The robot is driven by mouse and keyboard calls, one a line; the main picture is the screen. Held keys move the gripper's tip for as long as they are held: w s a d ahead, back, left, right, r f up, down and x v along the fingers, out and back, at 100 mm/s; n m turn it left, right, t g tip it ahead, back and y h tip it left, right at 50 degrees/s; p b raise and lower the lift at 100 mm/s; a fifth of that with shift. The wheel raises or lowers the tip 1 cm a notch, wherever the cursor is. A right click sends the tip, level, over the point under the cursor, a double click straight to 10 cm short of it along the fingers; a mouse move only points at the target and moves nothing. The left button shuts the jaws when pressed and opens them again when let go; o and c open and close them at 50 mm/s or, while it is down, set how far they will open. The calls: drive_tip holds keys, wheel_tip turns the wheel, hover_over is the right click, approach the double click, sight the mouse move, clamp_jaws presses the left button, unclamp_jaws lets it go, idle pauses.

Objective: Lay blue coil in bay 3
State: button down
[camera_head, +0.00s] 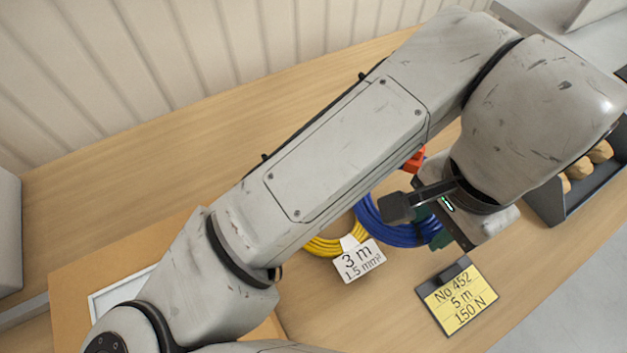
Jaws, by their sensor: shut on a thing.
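A blue coil (396,237) of cable is right of centre on the wooden table, partly hidden by my arm and gripper. My gripper (438,232) is at the coil's right side, shut on it; the exact contact is partly hidden by the wrist. I cannot tell whether the coil is lifted off the table. No bay marked 3 can be made out.
A yellow coil (322,246) with a white tag (359,260) reading 3 m lies left of the blue one. A yellow sign (458,300) reading No 452 stands in front. A red object (414,160) is behind. A dark tray (546,204) holds several brown lumps at right.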

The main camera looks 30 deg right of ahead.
drive_tip(key=shift+w, duration=0.55)
drive_tip(key=w+d+f, duration=0.1)
drive_tip(key=w, duration=0.1)
drive_tip(key=w+d+f, duration=0.2)
drive_tip(key=w, duration=0.1)
drive_tip(key=w+d+f, duration=0.1)
drive_tip(key=w+d, duration=0.1)
drive_tip(key=w, duration=0.1)
drive_tip(key=shift+f, duration=0.15)
drive_tip(key=w+f, duration=0.1)
drive_tip(key=w+d+f, duration=0.1)
drive_tip(key=f, duration=0.1)
drive_tip(key=w+f, duration=0.1)
drive_tip(key=shift+d+f, duration=0.15)
drive_tip(key=shift+d, duration=0.15)
drive_tip(key=shift+w+d+f, duration=0.15)
drive_tip(key=shift+w+f, duration=0.05)
drive_tip(key=shift+f, duration=0.15)
drive_tip(key=shift+w+d+f+p, duration=0.15)
drive_tip(key=shift+f+p, duration=0.25)
drive_tip(key=shift+f, duration=1.4)
drive_tip(key=shift+f, duration=0.15)
drive_tip(key=c, duration=0.8)
unclamp_jaws()
